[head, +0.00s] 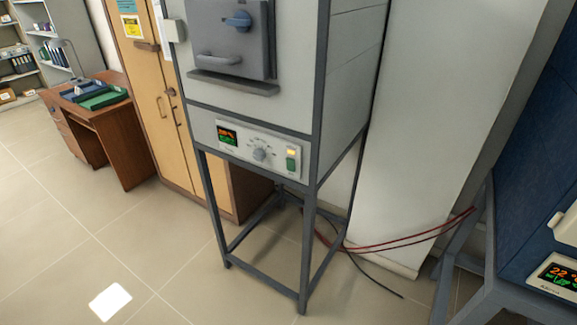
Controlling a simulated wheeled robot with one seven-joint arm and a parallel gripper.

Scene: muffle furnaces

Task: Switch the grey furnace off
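The grey furnace (255,115) stands on a dark metal frame in the middle of the head view. Its door (228,42) looks closed and has a grey handle and a blue knob. On its lower control panel are a lit display (228,137), a grey dial (260,153) and a green rocker switch (291,164). A small amber lamp (291,152) glows just above the switch. The switch position is too small to tell. My gripper is not in the view.
A blue furnace (545,160) with a lit display stands at the right edge. Red and black cables (410,241) run between the stands near the floor. A wooden cupboard (158,95) and a desk (108,120) stand at the left.

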